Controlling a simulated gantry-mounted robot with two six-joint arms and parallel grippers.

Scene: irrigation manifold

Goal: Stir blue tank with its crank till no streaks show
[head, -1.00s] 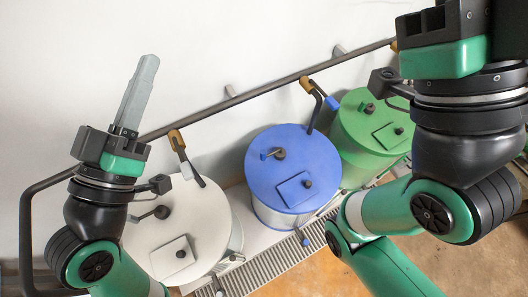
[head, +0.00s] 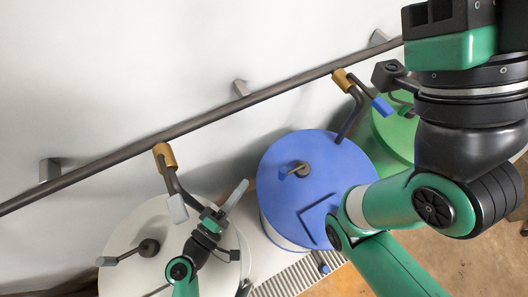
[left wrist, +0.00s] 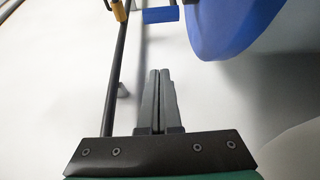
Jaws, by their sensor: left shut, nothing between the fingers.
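The blue tank (head: 283,205) has a closed-looking round top with a short crank (head: 300,169) at its hub and a square hatch outline (head: 318,218). My right arm hides its lower right part. The liquid and any streaks are not visible. My left gripper (head: 243,186) is shut and empty, between the white tank and the blue tank, apart from the crank. In the left wrist view its fingers (left wrist: 158,72) are together, with the blue tank (left wrist: 228,28) at upper right. My right gripper's body (head: 450,20) shows at the top right; its fingers are out of frame.
A dark pipe (head: 215,112) runs along the wall above the tanks. Brass-collared outlets carry a white tab (head: 177,208) and a blue tab (head: 382,107). The white tank (head: 120,232) is at left and the green tank (head: 396,135) at right. A grate (head: 290,278) lies in front.

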